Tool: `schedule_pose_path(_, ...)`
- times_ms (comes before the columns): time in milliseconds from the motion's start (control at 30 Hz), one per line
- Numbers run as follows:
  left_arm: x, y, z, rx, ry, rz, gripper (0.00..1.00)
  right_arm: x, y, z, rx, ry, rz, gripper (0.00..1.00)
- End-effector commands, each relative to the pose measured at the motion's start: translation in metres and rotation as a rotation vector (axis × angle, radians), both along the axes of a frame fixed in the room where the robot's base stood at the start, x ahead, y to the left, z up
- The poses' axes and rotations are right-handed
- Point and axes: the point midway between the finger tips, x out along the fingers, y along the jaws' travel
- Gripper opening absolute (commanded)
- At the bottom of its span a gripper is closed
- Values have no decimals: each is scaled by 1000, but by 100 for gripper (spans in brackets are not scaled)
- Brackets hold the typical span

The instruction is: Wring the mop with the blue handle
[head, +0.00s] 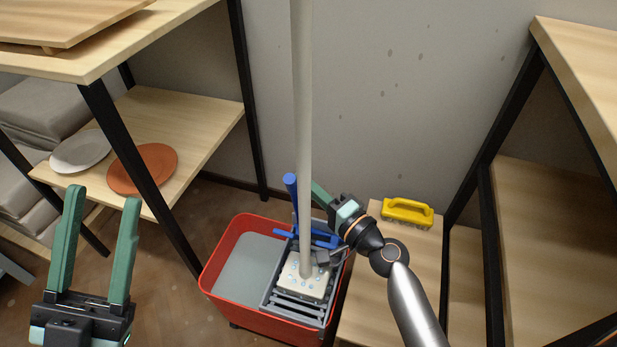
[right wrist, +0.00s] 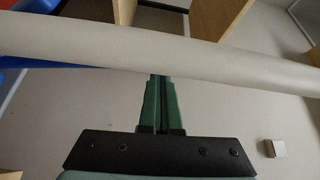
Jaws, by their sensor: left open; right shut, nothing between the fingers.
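The mop stands nearly upright, its pale pole (head: 303,120) running down to a light mop head (head: 304,277) in the grey wringer (head: 295,309) of a red bucket (head: 215,275). The wringer's blue handle (head: 291,184) stands up just left of the pole. My right gripper (head: 320,192) is shut and empty, right beside the pole; its tips are partly hidden. In the right wrist view, the pole (right wrist: 200,58) crosses at the tips of the shut fingers (right wrist: 160,80); contact is unclear. Blue parts show at left there. My left gripper (head: 103,196) is open and empty at lower left.
A yellow brush (head: 407,212) lies on a low wooden surface (head: 380,302) right of the bucket. Shelving at left holds a grey plate (head: 80,151) and an orange plate (head: 143,169). Another black-framed wooden shelf (head: 560,215) stands at right. The wall is close behind.

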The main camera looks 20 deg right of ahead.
Motion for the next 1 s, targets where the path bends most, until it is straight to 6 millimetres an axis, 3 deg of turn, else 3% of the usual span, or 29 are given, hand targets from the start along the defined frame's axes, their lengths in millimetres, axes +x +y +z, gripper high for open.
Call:
schedule_pose_path(467, 0, 1, 1, -7, -3, 4, 50, -6, -1, -2, -1, 3, 3, 0)
schedule_pose_path(1000, 1, -1, -19, 9, -1, 10, 50, -92, -43, -8, -1, 3, 1, 0)
